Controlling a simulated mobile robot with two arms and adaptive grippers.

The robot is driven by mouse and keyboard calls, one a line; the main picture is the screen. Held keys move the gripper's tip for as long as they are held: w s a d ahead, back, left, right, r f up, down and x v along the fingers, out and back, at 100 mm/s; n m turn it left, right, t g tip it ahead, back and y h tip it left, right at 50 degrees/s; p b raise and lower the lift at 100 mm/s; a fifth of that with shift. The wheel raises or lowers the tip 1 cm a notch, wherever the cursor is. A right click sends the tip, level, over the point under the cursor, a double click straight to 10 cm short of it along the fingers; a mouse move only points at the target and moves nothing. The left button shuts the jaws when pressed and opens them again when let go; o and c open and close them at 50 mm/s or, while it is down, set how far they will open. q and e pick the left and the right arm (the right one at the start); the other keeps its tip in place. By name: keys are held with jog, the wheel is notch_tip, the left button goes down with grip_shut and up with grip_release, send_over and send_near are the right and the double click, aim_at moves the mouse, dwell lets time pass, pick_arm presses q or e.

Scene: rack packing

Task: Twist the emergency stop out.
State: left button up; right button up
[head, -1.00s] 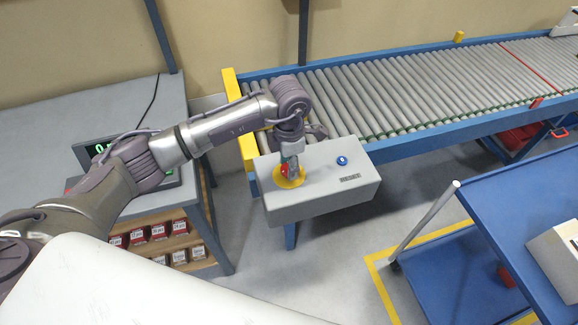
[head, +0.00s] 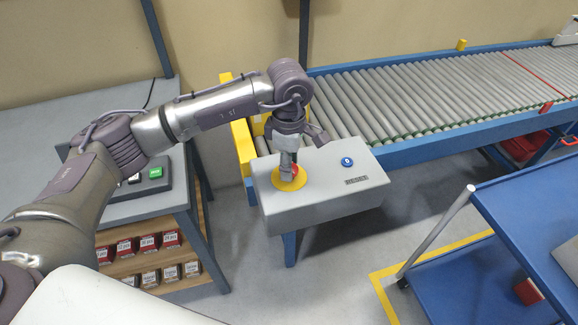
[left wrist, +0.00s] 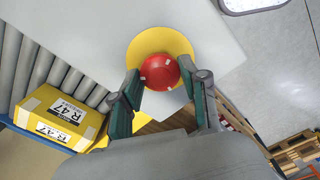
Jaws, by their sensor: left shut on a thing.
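The emergency stop (left wrist: 160,72) is a red round button with white marks on a yellow disc (left wrist: 138,47). In the head view the yellow disc (head: 288,184) lies on top of a grey control box (head: 330,206), at its left end. My left gripper (head: 293,174) points down onto the button and mostly hides it. In the left wrist view my left gripper (left wrist: 162,84) has one finger on each side of the red button, shut on it. My right gripper is not in view.
The box also carries a blue button (head: 347,162) and a label (head: 356,180). A roller conveyor (head: 430,95) runs behind it. A blue cart (head: 530,205) stands at right. A workbench (head: 110,97) with a shelf of small boxes stands at left.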

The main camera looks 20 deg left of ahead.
pick_arm(q)
jog(key=shift+s+f, duration=0.15)
jog(key=shift+f, duration=0.1)
